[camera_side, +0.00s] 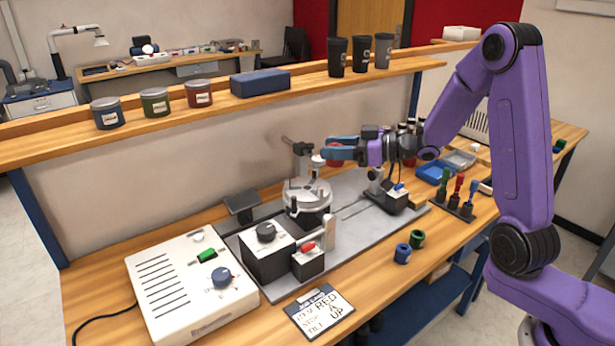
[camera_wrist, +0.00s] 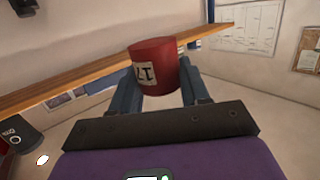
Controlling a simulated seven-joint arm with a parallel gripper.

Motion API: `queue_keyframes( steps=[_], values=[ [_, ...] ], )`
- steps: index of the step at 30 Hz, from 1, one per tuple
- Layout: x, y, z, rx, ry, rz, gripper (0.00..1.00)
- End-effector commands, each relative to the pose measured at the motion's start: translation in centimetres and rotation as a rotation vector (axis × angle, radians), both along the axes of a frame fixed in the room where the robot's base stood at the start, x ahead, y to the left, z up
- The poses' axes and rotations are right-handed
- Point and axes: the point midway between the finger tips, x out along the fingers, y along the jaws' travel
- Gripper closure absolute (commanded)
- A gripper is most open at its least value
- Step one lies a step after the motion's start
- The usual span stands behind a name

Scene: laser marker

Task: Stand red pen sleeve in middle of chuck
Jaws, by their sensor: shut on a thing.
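The red pen sleeve (camera_wrist: 152,66) is a short red cylinder with a white label marked in black. My gripper (camera_wrist: 155,88) has its two blue fingers shut on it, one on each side. In the side view the red sleeve (camera_side: 335,163) shows partly behind the fingers of my gripper (camera_side: 333,151), held in the air. The chuck (camera_side: 307,197) is a round silver piece on the grey machine bed, below and a little left of the sleeve. The chuck's middle is hard to make out. The chuck is not in the wrist view.
An upright post with a head (camera_side: 303,150) stands right behind the chuck, close to my fingers. A blue sleeve (camera_side: 402,253) and a green sleeve (camera_side: 417,238) stand on the bench front. A card (camera_side: 319,310) reads "RED" and "UP". A white control box (camera_side: 190,280) stands front left.

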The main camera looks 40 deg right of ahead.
Motion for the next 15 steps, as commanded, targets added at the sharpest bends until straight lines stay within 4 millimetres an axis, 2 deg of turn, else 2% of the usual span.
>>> queue_keyframes(
  steps=[7, 15],
  values=[
    [4.8, 0.5, -2.3, 0.000, 0.000, 0.002, 0.84],
    [7.8, 0.6, -6.0, 0.001, 0.002, 0.000, 0.84]
  ],
)
